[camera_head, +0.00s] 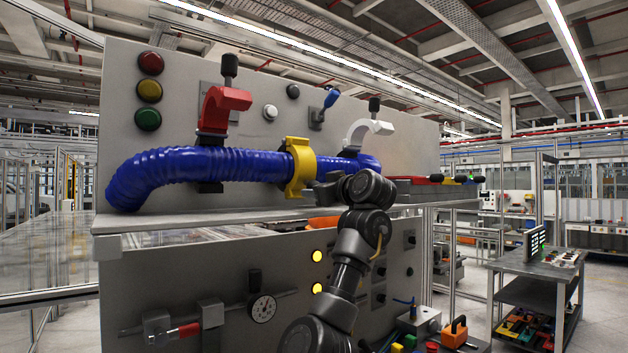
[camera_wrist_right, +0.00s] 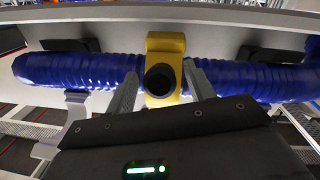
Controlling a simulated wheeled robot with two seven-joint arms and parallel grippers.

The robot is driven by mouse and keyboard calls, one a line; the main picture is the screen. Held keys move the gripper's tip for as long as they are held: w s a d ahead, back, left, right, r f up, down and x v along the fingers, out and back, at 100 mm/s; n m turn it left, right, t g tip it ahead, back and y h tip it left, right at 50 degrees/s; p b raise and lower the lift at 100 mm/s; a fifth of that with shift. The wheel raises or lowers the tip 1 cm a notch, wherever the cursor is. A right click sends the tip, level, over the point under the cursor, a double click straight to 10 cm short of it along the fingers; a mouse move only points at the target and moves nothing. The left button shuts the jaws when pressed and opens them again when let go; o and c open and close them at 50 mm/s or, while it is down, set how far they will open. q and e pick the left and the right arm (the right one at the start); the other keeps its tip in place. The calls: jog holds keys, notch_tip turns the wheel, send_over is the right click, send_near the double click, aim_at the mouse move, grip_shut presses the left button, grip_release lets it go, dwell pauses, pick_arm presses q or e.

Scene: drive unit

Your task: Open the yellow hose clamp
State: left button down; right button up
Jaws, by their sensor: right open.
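The yellow hose clamp (camera_head: 299,168) wraps around the blue hose (camera_head: 215,163) and looks closed. In the right wrist view the yellow clamp (camera_wrist_right: 165,43) is at the middle, its round black knob (camera_wrist_right: 159,80) facing the camera. My right gripper (camera_wrist_right: 160,70) is open, with one finger on each side of the clamp and knob; I cannot tell if they touch it. In the head view my right wrist (camera_head: 365,188) is just right of the clamp, and the fingers are mostly hidden. My left gripper is out of view.
A red clamp (camera_head: 217,108) and a white clamp (camera_head: 368,128) stand raised with black knobs up, on either side of the yellow clamp. The grey panel (camera_head: 180,80) rises behind the hose. A shelf edge (camera_head: 200,217) runs below. A side table (camera_head: 545,262) stands at right.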

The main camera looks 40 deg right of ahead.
jog(key=shift+w+d+p, duration=0.15)
jog(key=shift+w+p, duration=0.35)
jog(key=shift+w, duration=0.8)
jog(key=shift+c, duration=0.3)
grip_shut()
